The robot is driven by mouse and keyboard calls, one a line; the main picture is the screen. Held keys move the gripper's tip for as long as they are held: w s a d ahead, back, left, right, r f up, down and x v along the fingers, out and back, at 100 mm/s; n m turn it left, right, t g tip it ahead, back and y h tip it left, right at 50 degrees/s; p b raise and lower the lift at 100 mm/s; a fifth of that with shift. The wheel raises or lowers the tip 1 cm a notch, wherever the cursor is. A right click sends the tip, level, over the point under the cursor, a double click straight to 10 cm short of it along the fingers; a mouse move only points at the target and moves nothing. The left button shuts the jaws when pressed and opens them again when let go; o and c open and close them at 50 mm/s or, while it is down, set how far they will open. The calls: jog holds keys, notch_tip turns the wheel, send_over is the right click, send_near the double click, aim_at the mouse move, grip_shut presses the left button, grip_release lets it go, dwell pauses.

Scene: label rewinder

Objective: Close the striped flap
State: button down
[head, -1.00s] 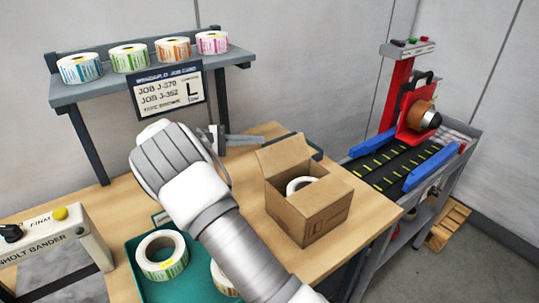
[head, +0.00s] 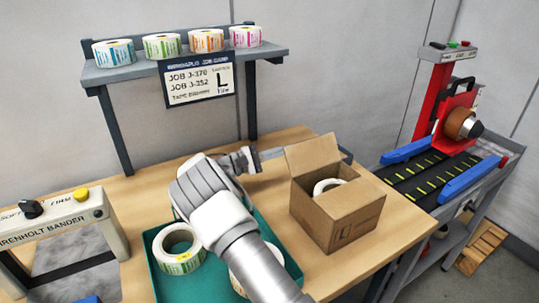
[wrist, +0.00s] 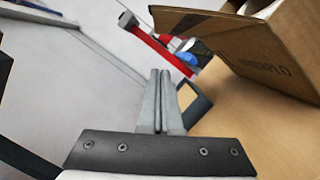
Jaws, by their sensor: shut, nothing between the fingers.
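An open cardboard box (head: 357,222) stands on the right of the wooden table, with a roll of labels (head: 323,187) inside. One flap (head: 313,153) stands up at its back left side; I cannot make out stripes on any flap. The wrist view shows the box (wrist: 270,55) at upper right, with a flap (wrist: 185,22) sticking out to the left. My gripper (head: 282,152) is shut and empty, left of the box, its fingers pointing right toward the raised flap. In the wrist view its fingertips (wrist: 160,74) are below and left of that flap, apparently apart from it.
A teal tray (head: 155,272) with label rolls (head: 178,250) lies under my arm. A shelf (head: 190,62) with several rolls and a job card (head: 197,82) is behind. A bander (head: 60,232) stands left, a red machine with a conveyor (head: 432,175) right.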

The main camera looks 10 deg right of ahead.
aim_at(298, 147)
jog(key=d, duration=0.1)
jog(key=s+d+r, duration=0.1)
jog(key=shift+s+d+r, duration=0.15)
jog(key=shift+d+r, duration=0.05)
jog(key=shift+d, duration=0.1)
jog(key=shift+s+d+r, duration=0.3)
jog(key=shift+s+r, duration=0.2)
jog(key=shift+s, duration=0.3)
